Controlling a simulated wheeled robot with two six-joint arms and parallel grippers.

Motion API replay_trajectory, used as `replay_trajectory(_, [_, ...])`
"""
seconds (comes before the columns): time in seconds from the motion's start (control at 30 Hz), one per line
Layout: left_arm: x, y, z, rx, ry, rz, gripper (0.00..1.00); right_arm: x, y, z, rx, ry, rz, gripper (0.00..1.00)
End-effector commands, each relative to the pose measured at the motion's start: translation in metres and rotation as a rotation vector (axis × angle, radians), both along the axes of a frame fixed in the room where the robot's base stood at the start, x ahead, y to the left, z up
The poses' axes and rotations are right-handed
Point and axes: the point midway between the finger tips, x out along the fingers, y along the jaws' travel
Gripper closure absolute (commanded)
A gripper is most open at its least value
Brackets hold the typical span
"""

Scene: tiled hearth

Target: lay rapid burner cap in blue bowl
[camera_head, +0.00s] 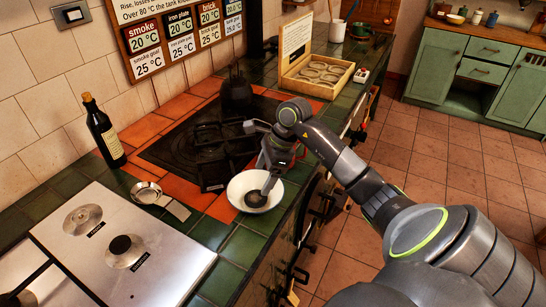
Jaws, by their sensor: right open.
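A pale round bowl (235,192) stands on the green tiles at the counter's front edge, beside the black hob. Its inside looks cream-white; I cannot make out blue on it. A dark round disc (256,199), which looks like a burner cap, lies inside the bowl, towards the front. My right gripper (269,184) comes down from above, its fingers open over the bowl and close to the disc. I cannot tell whether a finger touches the disc. My left gripper is not in view.
A black hob (185,150) with grates lies behind the bowl. A small metal pan (146,192), a dark bottle (103,130) and a steel plate with knobs (165,265) are to the left.

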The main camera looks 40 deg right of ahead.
Motion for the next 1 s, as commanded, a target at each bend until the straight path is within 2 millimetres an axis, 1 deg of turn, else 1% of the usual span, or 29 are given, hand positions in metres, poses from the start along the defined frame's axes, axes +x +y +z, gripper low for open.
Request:
replay_trajectory(0.03, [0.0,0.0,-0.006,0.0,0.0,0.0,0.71,-0.001,-0.006,0.009,-0.006,-0.005,-0.001,0.21])
replay_trajectory(0.2, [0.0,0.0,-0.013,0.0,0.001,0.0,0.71,-0.007,-0.015,0.037,-0.004,-0.003,-0.001,0.21])
replay_trajectory(0.4, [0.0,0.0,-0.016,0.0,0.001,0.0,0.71,-0.011,-0.021,0.058,-0.001,-0.002,0.0,0.21])
replay_trajectory(0.6, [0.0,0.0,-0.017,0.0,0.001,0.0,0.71,-0.012,-0.022,0.063,0.001,0.0,0.0,0.21])
replay_trajectory(1.0, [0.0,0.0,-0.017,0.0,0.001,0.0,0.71,-0.012,-0.022,0.062,0.001,0.0,0.0,0.21])
